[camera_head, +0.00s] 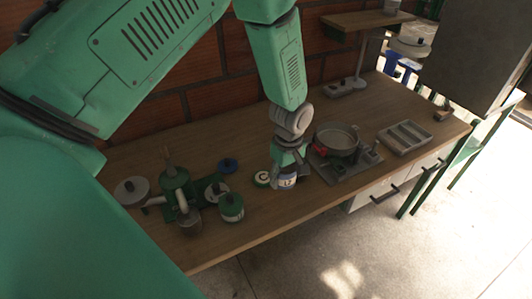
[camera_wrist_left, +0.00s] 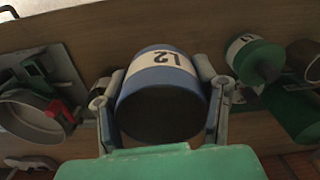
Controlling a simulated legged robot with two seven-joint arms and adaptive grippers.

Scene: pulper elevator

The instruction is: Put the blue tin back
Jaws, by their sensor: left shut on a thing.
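The blue tin with a white label band (camera_wrist_left: 160,85) sits between the two fingers of my left gripper (camera_wrist_left: 163,100), which is shut on it. In the head view the tin (camera_head: 287,183) shows below my left gripper (camera_head: 288,168), over the wooden counter, just in front of the stove. I cannot tell whether its base touches the counter. A green tin with a white label (camera_head: 231,208) stands to the left, by the green pulper-like machine (camera_head: 179,190). My right gripper is not in view.
A pot (camera_head: 337,140) sits on the stove, close to the right of the tin. A small round green-and-white item (camera_head: 262,179) lies close to its left. A blue disc (camera_head: 229,165) is further left. A grey compartment tray (camera_head: 405,137) is at right. A shelf (camera_head: 366,20) hangs behind.

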